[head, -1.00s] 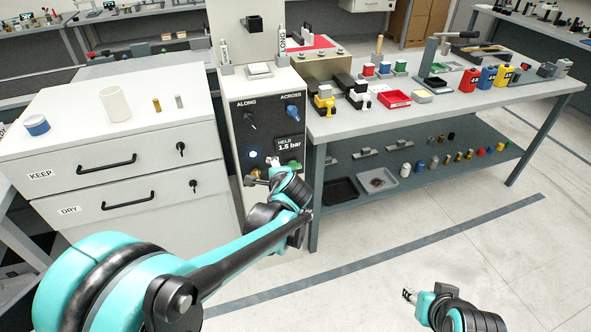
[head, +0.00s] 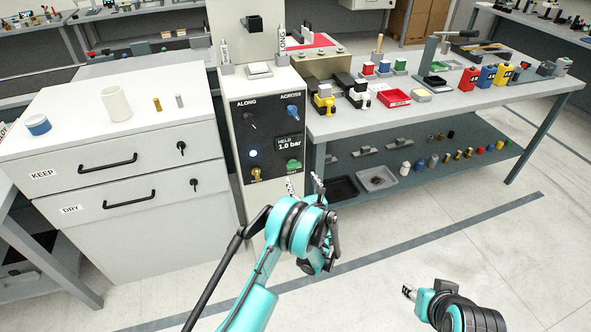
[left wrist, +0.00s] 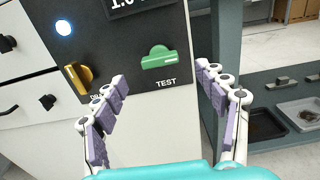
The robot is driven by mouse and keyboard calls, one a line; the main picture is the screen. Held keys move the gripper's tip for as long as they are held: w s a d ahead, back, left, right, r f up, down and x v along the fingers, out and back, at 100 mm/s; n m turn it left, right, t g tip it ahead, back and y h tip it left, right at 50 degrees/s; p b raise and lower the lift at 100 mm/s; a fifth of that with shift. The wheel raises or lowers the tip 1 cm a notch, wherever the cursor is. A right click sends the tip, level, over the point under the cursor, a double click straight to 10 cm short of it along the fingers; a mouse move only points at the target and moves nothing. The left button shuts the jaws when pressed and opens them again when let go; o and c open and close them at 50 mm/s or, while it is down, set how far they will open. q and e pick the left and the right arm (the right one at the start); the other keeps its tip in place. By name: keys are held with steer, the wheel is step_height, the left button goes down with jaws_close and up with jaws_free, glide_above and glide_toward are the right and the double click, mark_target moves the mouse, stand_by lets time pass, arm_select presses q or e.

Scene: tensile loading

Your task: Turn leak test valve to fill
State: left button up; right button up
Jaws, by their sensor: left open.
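The green valve handle (head: 293,165), labelled TEST, sits low on the dark panel of the grey cabinet. In the left wrist view the green handle (left wrist: 158,58) lies roughly level, with a pale mark toward its right end. My left gripper (head: 304,186) is open and empty, just below and in front of it. In the left wrist view the fingers of my left gripper (left wrist: 162,76) stand wide on either side of the handle, apart from it. My right gripper (head: 409,293) is low at the right, away from the panel; its finger opening is too small to judge.
A brass knob (left wrist: 77,78) is left of the green handle, its label partly hidden. Above are a display (head: 289,145) reading HELD 1.0 bar, a lit blue-white lamp (head: 253,153) and a blue ACROSS knob (head: 293,110). A workbench (head: 440,112) stands close on the right.

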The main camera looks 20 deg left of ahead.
mark_target(295, 168)
arm_select(q)
steer(key=b+x, duration=0.1)
steer(key=x, duration=0.4)
steer(key=shift+w+a+f+b, duration=0.1)
steer(key=shift+w+a+b, duration=0.1)
steer(key=shift+b, duration=0.15)
steer(key=shift+w+a, duration=0.35)
steer(key=shift+w, duration=0.2)
steer(key=c, duration=1.1)
